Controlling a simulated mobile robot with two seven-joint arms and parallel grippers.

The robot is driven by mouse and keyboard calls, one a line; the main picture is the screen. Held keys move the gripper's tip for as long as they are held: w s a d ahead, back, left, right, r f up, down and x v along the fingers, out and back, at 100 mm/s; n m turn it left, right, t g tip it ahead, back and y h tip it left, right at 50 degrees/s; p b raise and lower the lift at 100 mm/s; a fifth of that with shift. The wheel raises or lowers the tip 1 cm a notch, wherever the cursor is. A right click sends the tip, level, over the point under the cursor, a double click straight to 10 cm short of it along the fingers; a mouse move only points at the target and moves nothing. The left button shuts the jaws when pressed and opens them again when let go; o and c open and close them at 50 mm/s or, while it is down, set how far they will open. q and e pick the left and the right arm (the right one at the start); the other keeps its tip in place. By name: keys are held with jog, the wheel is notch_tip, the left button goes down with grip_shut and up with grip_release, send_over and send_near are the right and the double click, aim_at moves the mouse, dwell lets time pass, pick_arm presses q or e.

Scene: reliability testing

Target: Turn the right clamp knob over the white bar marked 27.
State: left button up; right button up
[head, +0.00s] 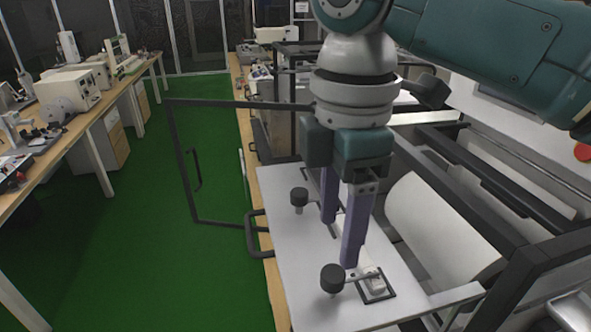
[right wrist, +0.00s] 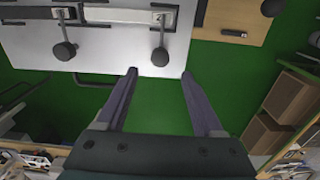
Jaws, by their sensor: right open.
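The clamp plate (head: 290,240) is a pale flat panel with a white bar (head: 372,278) along it, partly hidden behind my right gripper. Two dark round clamp knobs stand beside the bar: a far one (head: 299,196) and a near one (head: 332,278). In the right wrist view they are the left knob (right wrist: 64,50) and the right knob (right wrist: 160,56), with the bar (right wrist: 120,15) above them. I cannot read the number 27. My right gripper (head: 338,243) is open and empty, fingers down over the plate. In the wrist view the right knob lies beyond the fingertip gap (right wrist: 160,75). My left gripper is out of view.
A black handle (head: 252,236) juts from the plate's left edge. A dark-framed open door (head: 180,160) stands behind it. A large white roller (head: 430,220) and dark machine frame lie to the right. The green floor (head: 150,240) on the left is clear.

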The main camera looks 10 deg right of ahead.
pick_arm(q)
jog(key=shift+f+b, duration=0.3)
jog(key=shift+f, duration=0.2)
pick_arm(e)
jog(key=shift+r, duration=1.5)
